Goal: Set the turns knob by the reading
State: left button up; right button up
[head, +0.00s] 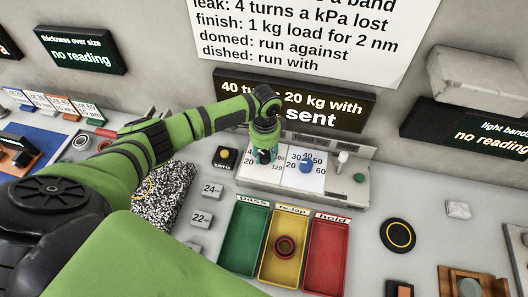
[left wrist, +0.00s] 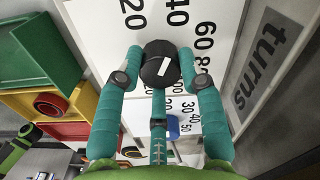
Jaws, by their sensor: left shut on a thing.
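The turns knob (left wrist: 160,64) is black with a white mark, on a white dial with printed numbers in the left wrist view. Its mark slants up and right, roughly between 40 and 60; the exact setting is hard to tell. My left gripper (left wrist: 159,75) has its teal fingers closed around the knob; it also shows over the left dial in the head view (head: 265,155), hiding the knob there. The word "turns" (left wrist: 260,58) is printed beside the dial. The dark display (head: 290,100) reads "40 tu… 20 kg with … sent", partly hidden by my arm. My right gripper is not in view.
The blue knob (head: 306,166) and a pale lever (head: 342,158) are right of the gripper on the same panel (head: 345,190). Green (head: 231,240), yellow (head: 269,273) and red (head: 326,258) trays stand in front. A yellow button (head: 225,154) is at left.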

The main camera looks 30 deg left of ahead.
aim_at(267, 154)
pick_arm(q)
jog(key=o, duration=1.1)
jog(key=shift+w+d+r, duration=0.2)
jog(key=shift+w+d, duration=0.1)
jog(key=shift+f, duration=0.15)
jog(key=shift+s+a+r, duration=0.1)
jog(key=shift+r, duration=0.3)
notch_tip(267, 154, up, 11)
jog(key=shift+r, duration=0.15)
